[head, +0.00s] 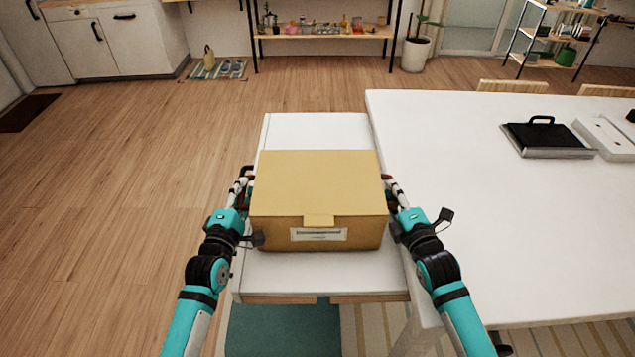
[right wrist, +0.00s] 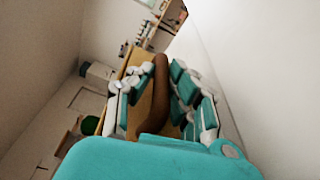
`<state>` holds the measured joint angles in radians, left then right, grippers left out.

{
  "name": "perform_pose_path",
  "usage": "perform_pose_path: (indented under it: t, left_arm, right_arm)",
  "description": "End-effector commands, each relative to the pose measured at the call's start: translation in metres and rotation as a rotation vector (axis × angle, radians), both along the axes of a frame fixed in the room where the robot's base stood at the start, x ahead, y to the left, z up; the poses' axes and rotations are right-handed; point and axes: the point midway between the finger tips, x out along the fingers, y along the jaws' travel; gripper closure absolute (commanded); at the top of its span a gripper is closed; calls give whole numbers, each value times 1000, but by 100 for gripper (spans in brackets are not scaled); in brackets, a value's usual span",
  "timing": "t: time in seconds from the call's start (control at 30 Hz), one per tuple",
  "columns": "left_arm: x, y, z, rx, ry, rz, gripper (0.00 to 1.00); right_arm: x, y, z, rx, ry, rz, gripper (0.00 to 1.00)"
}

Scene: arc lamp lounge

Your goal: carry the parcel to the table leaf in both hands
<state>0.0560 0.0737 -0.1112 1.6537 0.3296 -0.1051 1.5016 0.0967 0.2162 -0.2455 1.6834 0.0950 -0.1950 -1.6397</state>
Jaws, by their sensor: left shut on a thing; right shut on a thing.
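The parcel (head: 318,190) is a closed tan cardboard box with a white label on its near face. It is level over the white table leaf (head: 318,130), inside the leaf's edges from above. I cannot tell whether its underside touches the leaf. My left gripper (head: 244,185) is at the parcel's left side and my right gripper (head: 391,192) at its right side, both shut on it. The fingertips are partly hidden in the head view. In the right wrist view, the right gripper's teal fingers (right wrist: 160,95) stand either side of a brown curved handle (right wrist: 159,72).
The large white table (head: 480,220) adjoins the leaf on the right, with a black case (head: 545,140) and a white box (head: 605,138) on it. Chair backs (head: 512,87) show beyond it. Open wooden floor (head: 130,190) lies to the left. A shelf (head: 325,33) stands behind.

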Motion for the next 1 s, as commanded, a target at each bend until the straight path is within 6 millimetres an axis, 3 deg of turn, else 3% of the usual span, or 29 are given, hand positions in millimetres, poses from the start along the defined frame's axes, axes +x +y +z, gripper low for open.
perform_pose_path:
  t: [0.17, 0.2, 0.37, 0.73, 1.0]
  left_arm:
    - [0, 1, -12, 0, -6, 2, 100]
    - [0, 1, -12, 0, -1, 1, 82]
    - [0, 1, -11, 0, -1, 1, 61]
    - [-7, 1, -12, 0, 1, 1, 61]
    - [-59, 9, -14, 0, 3, 0, 61]
  right_arm:
    - [1, -1, -12, 0, -5, -1, 100]
    - [0, -1, -12, -1, 0, -1, 82]
    - [0, -1, -11, -1, 0, -1, 61]
    - [0, 0, -11, 0, 0, 0, 61]
    - [0, 0, -11, 0, 0, 0, 61]
